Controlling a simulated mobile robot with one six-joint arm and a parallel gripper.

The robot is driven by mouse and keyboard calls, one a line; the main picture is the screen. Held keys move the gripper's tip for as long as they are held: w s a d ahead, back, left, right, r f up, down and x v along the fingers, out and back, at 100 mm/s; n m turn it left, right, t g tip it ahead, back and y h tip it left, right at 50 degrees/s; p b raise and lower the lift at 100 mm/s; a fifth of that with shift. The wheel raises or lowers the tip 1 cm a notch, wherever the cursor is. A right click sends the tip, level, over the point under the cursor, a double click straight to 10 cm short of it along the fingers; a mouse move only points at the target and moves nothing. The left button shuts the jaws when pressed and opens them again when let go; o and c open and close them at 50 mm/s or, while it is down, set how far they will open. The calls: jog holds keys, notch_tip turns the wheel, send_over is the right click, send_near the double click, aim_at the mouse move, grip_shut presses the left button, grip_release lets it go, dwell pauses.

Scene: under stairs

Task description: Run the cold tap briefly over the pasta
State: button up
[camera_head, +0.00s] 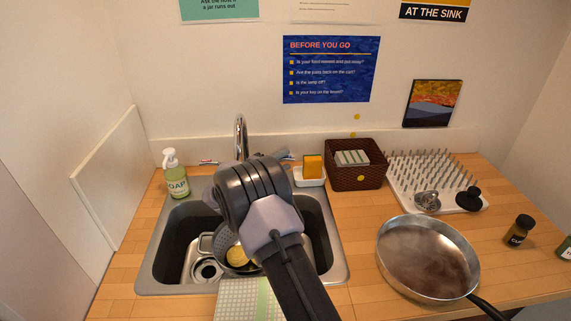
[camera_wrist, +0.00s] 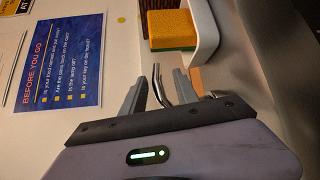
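The sink (camera_head: 150,275) holds a colander (camera_head: 206,243) with yellow pasta (camera_head: 237,256), partly hidden by my arm. The chrome tap spout (camera_head: 240,135) rises behind the sink. I see no running water, but the spout's end is covered. In the wrist view my gripper (camera_wrist: 160,80) has its fingers apart, with a bent chrome piece (camera_wrist: 161,88) of the tap between or just beyond them. Contact cannot be told.
A soap bottle (camera_head: 174,175) stands left of the sink. A sponge (camera_head: 313,167) in a white holder (camera_head: 310,181), a brown basket (camera_head: 357,178) and a drying rack (camera_head: 405,190) stand on the right. A steel pan (camera_head: 425,255) lies on the wooden counter. A checked cloth (camera_head: 240,302) lies in front.

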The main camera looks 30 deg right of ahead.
jog(key=shift+w+d, duration=0.25)
jog(key=shift+d, duration=0.4)
jog(key=shift+c, duration=0.3)
grip_shut()
dwell(0.7)
